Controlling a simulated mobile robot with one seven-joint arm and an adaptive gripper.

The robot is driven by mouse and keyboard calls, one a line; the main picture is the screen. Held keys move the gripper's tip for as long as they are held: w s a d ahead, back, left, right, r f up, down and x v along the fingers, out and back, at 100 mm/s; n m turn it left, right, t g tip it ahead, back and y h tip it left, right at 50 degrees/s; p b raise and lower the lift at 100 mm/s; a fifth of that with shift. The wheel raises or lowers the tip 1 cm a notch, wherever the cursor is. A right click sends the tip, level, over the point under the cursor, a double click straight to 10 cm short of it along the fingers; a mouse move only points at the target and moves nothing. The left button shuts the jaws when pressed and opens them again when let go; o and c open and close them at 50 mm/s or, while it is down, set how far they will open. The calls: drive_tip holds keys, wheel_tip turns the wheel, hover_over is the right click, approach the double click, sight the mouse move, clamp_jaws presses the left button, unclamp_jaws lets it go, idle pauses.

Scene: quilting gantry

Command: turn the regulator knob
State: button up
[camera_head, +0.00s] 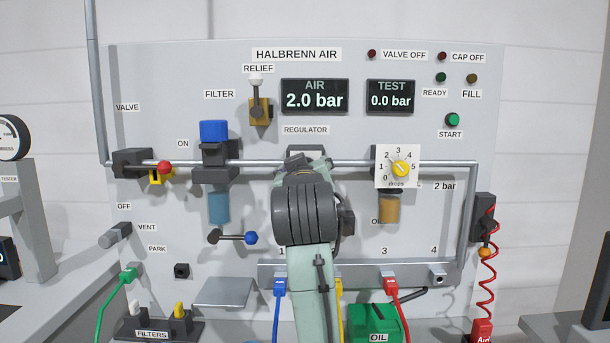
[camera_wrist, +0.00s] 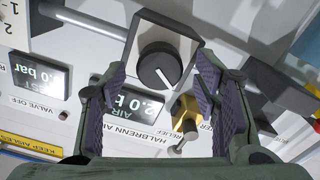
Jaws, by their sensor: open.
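The regulator knob (camera_wrist: 160,67) is a dark round knob with a white pointer line, on a light square-faced block (camera_wrist: 184,45) in the wrist view. My gripper (camera_wrist: 161,68) is open, its purple-padded fingers to the left and right of the knob in the picture. Gaps show between pads and knob; I see no contact. In the head view my arm hides the knob and the gripper, below the REGULATOR label (camera_head: 305,130). The AIR display (camera_head: 314,96) reads 2.0 bar.
A brass relief valve (camera_head: 260,110) stands left of the AIR display; it shows near my right finger in the wrist view (camera_wrist: 186,116). A pipe (camera_head: 345,163) crosses the panel.

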drive_tip(key=s, duration=1.1)
drive_tip(key=shift+s, duration=0.3)
